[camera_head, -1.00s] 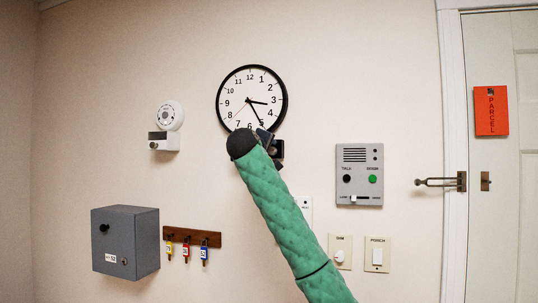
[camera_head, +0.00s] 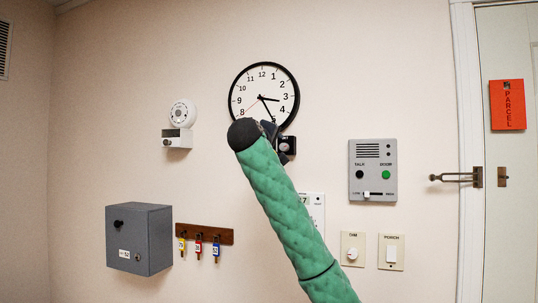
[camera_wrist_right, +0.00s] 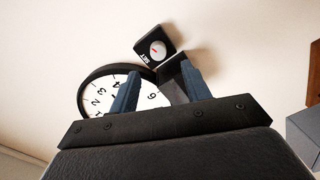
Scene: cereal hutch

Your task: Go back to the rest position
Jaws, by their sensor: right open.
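My right arm, in a green sleeve, reaches up the wall in the head view. My right gripper (camera_head: 272,131) is at its far end, largely hidden behind the black wrist cap, just below the wall clock (camera_head: 264,95). In the right wrist view my right gripper (camera_wrist_right: 160,88) shows two blue-grey fingers apart. The clock (camera_wrist_right: 97,92) appears behind and around the left finger. A small black box with a white dial marked SET (camera_wrist_right: 155,48) is beyond the fingertips. A dark piece between the fingers is unclear; I cannot tell whether anything touches. My left gripper is out of view.
Left of the arm are a white wall device (camera_head: 182,115), a grey box (camera_head: 139,240) and a key rack (camera_head: 204,234). Right of it are an intercom panel (camera_head: 372,170), dimmer (camera_head: 353,249), porch switch (camera_head: 392,252) and door handle (camera_head: 456,178).

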